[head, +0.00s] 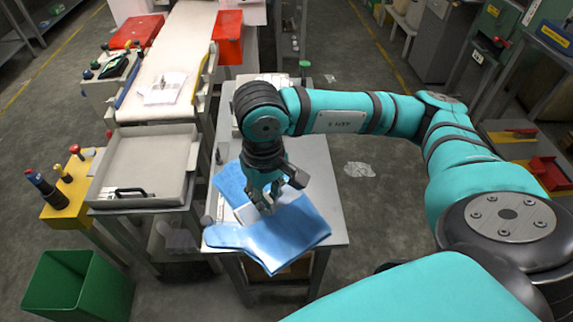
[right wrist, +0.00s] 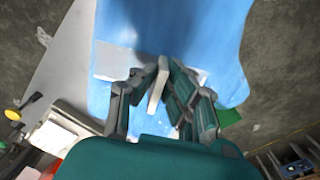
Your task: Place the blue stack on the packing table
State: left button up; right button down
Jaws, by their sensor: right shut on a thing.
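The blue stack (head: 285,238) is a glossy, flat sheet of film, with a lobe reaching left. It hangs over the near end of the grey packing table (head: 325,200); I cannot tell whether it touches the top. My right gripper (head: 266,207) points down at the stack's upper edge and is shut on it. In the right wrist view, the fingers (right wrist: 165,68) close around a thin pale strip at the blue stack (right wrist: 185,28). More blue film (head: 230,182) shows behind the gripper, partly hidden by it. My left gripper is not in view.
A grey tray (head: 143,170) with a black-handled tool stands left of the table. A green bin (head: 75,288) is on the floor at the near left. A conveyor (head: 178,50) with a red bin (head: 228,38) runs behind. The table's right side is bare.

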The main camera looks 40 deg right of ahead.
jog(key=f+b, duration=0.1)
jog(key=f, duration=0.1)
jog(key=f+b, duration=0.1)
jog(key=f, duration=0.1)
jog(key=d+f+b, duration=0.1)
jog(key=f+b, duration=0.1)
jog(key=shift+w, duration=0.3)
jog(key=w+d+f+m+b, duration=0.25)
jog(key=w+d+m, duration=0.35)
jog(key=w+d, duration=0.3)
jog(key=shift+w+f+p, duration=0.2)
jog(key=shift+f+p, duration=0.2)
jog(key=shift+f, duration=1.4)
jog(key=shift+w+f+p, duration=0.25)
jog(key=shift+f+p, duration=0.1)
jog(key=shift+f, duration=1.4)
jog(key=shift+w+f+p, duration=0.2)
jog(key=shift+f+p, duration=0.2)
jog(key=shift+f, duration=1.55)
jog(key=c, duration=1.4)
grip_release()
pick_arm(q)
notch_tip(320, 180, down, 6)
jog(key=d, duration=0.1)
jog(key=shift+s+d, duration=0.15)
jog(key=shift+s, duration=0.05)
